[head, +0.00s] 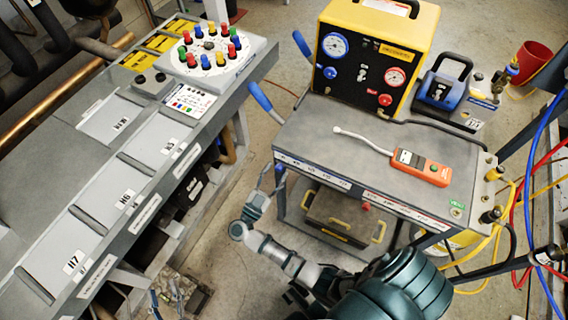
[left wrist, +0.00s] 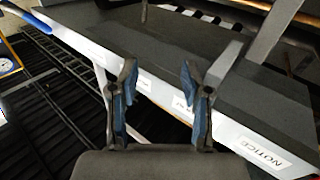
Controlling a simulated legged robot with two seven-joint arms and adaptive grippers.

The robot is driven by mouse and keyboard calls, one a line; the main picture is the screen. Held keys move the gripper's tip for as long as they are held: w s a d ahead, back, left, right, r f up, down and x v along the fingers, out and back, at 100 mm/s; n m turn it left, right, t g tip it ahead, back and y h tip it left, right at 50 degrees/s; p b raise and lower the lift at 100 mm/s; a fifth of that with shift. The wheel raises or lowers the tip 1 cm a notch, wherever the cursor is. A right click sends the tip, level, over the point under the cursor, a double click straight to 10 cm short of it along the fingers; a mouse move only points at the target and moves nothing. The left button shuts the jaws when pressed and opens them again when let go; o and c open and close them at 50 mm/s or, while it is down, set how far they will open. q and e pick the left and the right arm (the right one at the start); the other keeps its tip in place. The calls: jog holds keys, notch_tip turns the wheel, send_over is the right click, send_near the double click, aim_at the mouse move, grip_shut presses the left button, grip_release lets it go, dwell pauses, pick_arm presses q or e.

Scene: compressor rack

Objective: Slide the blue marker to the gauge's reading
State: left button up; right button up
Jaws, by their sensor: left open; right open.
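A blue-rimmed gauge (head: 335,45) and a red-rimmed gauge (head: 395,77) sit on the front of a yellow box (head: 420,35) at the back of the cart. Their readings are too small to tell. I cannot make out a sliding blue marker. A blue knob (head: 330,73) is below the blue-rimmed gauge. My right gripper (head: 272,177) is open and empty by the cart's left front edge. My left gripper (head: 168,296) is low beside the bench, small and unclear; the left wrist view shows its open, empty fingers (left wrist: 158,74) before a labelled edge.
The grey cart (head: 325,130) carries an orange meter (head: 423,168) with a probe. A bench (head: 128,135) on the left holds a white dial with coloured pegs (head: 213,55). A blue handle (head: 260,97) juts out between them. Coloured hoses (head: 515,215) hang at the right.

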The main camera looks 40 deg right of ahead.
aim_at(296, 168)
jog(key=shift+a+r, duration=0.15)
jog(key=shift+a, duration=0.05)
jog(key=shift+d, duration=0.5)
grip_shut()
pick_arm(q)
jog(key=shift+d+f, duration=0.1)
jog(key=shift+d, duration=0.15)
jog(key=shift+a, duration=0.1)
pick_arm(e)
jog(key=s+p, duration=0.1)
jog(key=s+d+p, duration=0.1)
jog(key=s, duration=0.1)
jog(key=s+p, duration=0.1)
jog(key=p, duration=0.1)
jog(key=shift+s+d, duration=0.15)
jog(key=shift+d, duration=0.2)
jog(key=shift+s, duration=0.15)
pick_arm(q)
jog(key=s+a+f+g+y, duration=0.2)
jog(key=s+f+g, duration=0.3)
jog(key=f+g, duration=0.2)
notch_tip(296, 168, down, 2)
jog(key=shift+a+g, duration=0.3)
jog(key=shift+a, duration=0.1)
pick_arm(e)
grip_release()
